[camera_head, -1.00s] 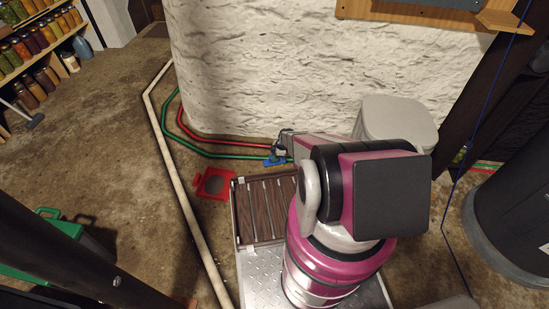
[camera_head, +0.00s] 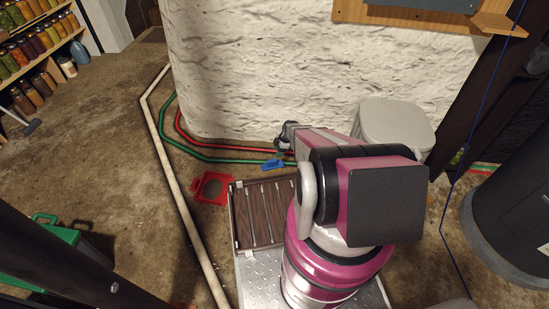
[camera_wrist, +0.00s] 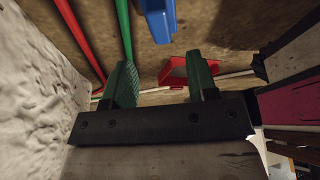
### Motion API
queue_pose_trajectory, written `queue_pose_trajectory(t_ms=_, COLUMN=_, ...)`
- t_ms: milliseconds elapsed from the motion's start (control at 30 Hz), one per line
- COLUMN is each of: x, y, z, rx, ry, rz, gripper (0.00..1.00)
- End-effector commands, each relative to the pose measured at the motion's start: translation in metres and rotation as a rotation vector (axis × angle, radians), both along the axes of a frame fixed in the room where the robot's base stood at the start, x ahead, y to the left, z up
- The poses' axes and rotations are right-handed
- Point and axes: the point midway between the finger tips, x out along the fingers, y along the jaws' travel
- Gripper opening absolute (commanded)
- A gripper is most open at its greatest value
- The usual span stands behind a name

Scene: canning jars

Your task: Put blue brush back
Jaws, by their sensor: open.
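The blue brush (camera_head: 273,165) lies low by the green pipe, in front of the white stone wall. In the wrist view the blue brush (camera_wrist: 158,18) is at the top edge, partly cut off, beyond the fingertips and apart from them. My gripper (camera_wrist: 163,75) is open, with its two green-padded fingers spread and nothing between them. In the head view my gripper (camera_head: 284,143) is just above and behind the brush, near the wall; its fingertips are hard to make out.
A red dustpan-like tray (camera_head: 211,188) lies on the floor left of a slatted wooden crate (camera_head: 262,215). Red, green (camera_head: 190,153) and white (camera_head: 180,190) pipes run along the floor. A grey lidded bin (camera_head: 395,125) stands right of my arm.

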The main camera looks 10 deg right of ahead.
Motion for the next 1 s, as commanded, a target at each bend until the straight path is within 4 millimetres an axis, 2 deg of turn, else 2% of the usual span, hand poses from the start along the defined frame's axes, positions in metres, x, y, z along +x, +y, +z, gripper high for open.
queue_pose_trajectory(t_ms=100, x=-0.001, y=-0.007, z=0.018, rx=-0.001, ry=-0.001, rz=0.0, gripper=0.53)
queue_pose_trajectory(t_ms=367, x=-0.002, y=-0.011, z=0.04, rx=-0.006, ry=0.007, rz=-0.016, gripper=0.53)
queue_pose_trajectory(t_ms=467, x=-0.011, y=-0.008, z=0.062, rx=-0.023, ry=0.035, rz=-0.077, gripper=0.53)
queue_pose_trajectory(t_ms=567, x=-0.025, y=-0.002, z=0.098, rx=-0.053, ry=0.077, rz=-0.184, gripper=0.53)
queue_pose_trajectory(t_ms=767, x=-0.064, y=0.012, z=0.185, rx=-0.139, ry=0.178, rz=-0.49, gripper=0.53)
queue_pose_trajectory(t_ms=1000, x=-0.125, y=0.026, z=0.289, rx=-0.245, ry=0.265, rz=-0.935, gripper=0.53)
